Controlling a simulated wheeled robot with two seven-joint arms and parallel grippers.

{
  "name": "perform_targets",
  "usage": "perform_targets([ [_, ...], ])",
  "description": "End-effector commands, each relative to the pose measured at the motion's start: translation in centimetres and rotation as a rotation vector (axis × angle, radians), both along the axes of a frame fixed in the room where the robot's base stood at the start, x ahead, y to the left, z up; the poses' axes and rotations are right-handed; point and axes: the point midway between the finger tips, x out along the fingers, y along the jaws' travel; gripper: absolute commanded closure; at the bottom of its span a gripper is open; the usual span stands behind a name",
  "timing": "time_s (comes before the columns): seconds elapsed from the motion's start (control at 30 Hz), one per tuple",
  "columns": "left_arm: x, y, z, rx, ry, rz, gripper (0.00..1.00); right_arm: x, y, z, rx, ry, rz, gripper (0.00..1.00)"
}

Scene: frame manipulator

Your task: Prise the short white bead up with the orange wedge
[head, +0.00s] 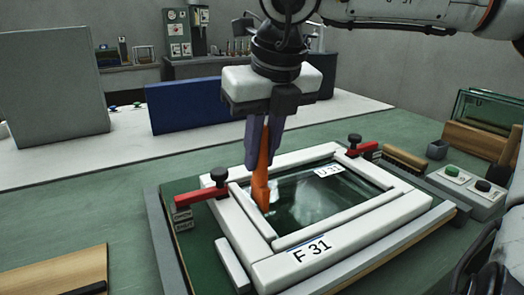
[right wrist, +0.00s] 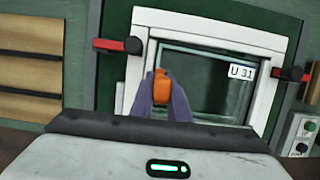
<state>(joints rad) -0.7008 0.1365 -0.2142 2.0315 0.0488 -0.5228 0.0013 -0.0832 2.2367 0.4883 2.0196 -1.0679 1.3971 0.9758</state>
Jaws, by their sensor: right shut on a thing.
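My right gripper (head: 262,135) is shut on the orange wedge (head: 262,178) and points it down at the left side of the white frame (head: 385,205). The wedge's tip is at the inner edge of the short white bead (head: 250,210), by the glass (head: 310,200); whether they touch I cannot tell. The bead lies along the frame's left side and looks seated. My left gripper is not in view.
Red clamps with black knobs sit at the frame's left (head: 203,195) and back right (head: 362,149). A loose white strip (head: 232,265) lies left of the frame. A button box (head: 466,188) and a wooden rack with glass panes (head: 480,140) stand right. A blue panel (head: 190,105) stands behind.

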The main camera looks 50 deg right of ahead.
Motion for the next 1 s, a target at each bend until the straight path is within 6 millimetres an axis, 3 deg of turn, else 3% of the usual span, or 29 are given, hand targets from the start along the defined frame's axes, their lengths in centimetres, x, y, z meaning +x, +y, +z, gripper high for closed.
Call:
perform_targets([
  [1.0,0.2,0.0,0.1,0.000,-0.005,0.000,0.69,0.4,1.4,0.0,0.003,-0.001,0.001,1.00],
])
